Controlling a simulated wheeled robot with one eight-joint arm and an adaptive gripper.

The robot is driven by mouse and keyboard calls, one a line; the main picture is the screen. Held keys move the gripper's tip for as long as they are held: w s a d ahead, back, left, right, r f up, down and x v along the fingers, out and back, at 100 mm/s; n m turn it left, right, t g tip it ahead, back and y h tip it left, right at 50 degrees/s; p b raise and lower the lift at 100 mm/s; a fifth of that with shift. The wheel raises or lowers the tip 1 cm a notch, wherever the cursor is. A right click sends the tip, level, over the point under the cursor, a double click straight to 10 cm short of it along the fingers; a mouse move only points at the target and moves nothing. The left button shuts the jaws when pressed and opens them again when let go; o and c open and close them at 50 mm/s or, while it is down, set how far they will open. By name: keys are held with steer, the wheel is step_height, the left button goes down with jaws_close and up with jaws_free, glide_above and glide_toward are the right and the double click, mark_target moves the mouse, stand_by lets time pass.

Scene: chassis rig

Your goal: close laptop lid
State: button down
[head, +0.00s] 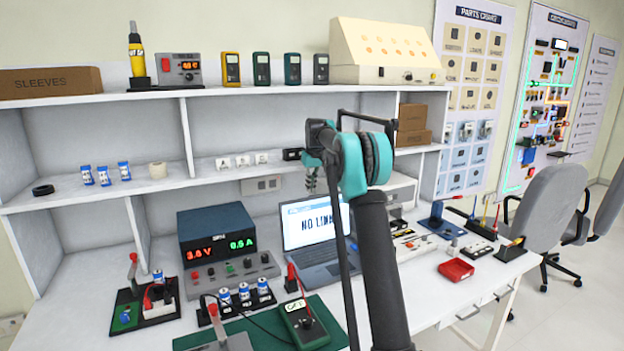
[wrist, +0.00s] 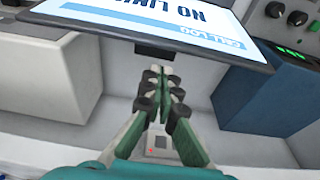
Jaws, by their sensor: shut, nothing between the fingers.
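The laptop (head: 305,225) stands on the workbench with its lid raised and its lit screen facing the front. The screen reads "NO LINK". My arm hides the right part of the laptop. In the wrist view the screen (wrist: 175,18) shows upside down along the top, with its dark upper edge toward my fingers. My gripper (wrist: 155,78) is shut and empty, just beyond that edge on the wall side. In the head view my gripper (head: 311,178) hangs above the lid. I cannot tell whether the fingers touch the lid.
A blue power supply (head: 217,236) stands left of the laptop; it shows at the right in the wrist view (wrist: 262,95). A green mat (head: 255,335) with a multimeter (head: 303,322) lies in front. A shelf (head: 225,172) runs above. A red tray (head: 456,271) sits to the right.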

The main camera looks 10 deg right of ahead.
steer(key=shift+w+a+f, duration=0.1)
steer(key=shift+w+f, duration=0.1)
steer(key=shift+f, duration=0.7)
